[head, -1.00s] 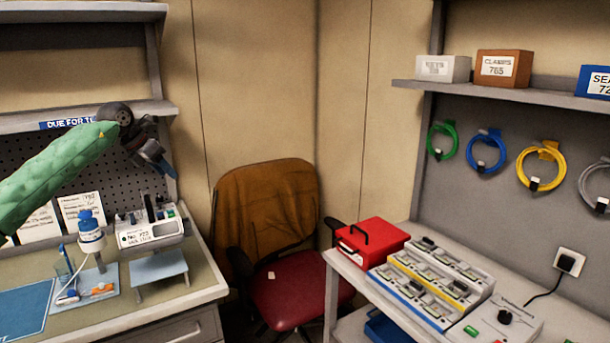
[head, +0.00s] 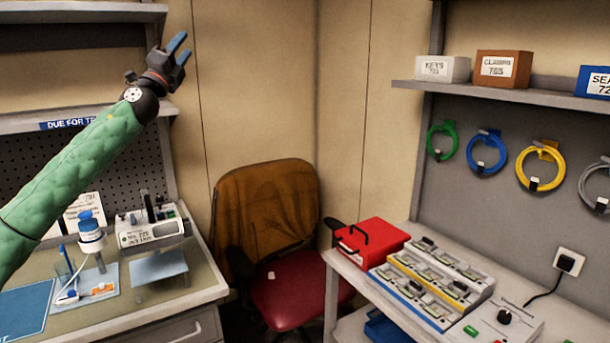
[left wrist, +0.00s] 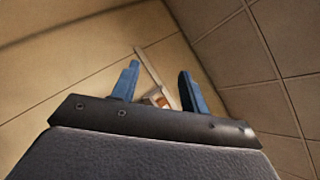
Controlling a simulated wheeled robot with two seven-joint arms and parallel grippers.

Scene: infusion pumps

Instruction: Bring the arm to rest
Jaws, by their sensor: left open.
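My left arm, in a green sleeve, rises from the left edge of the head view. My left gripper (head: 180,48) is at its end, raised in front of the upper left shelving and the beige wall. Its two blue fingers point up and are apart, with nothing between them. In the left wrist view the open blue fingers (left wrist: 156,85) point toward the wall and the tiled ceiling. My right gripper is not in view.
Below the arm, the left bench (head: 205,290) holds a pump (head: 150,228), a blue-capped bottle (head: 90,232) and a small stand (head: 158,267). A chair (head: 285,290) stands between the benches. The right bench carries a red box (head: 372,240) and a module rack (head: 430,285). Air beside the gripper is clear.

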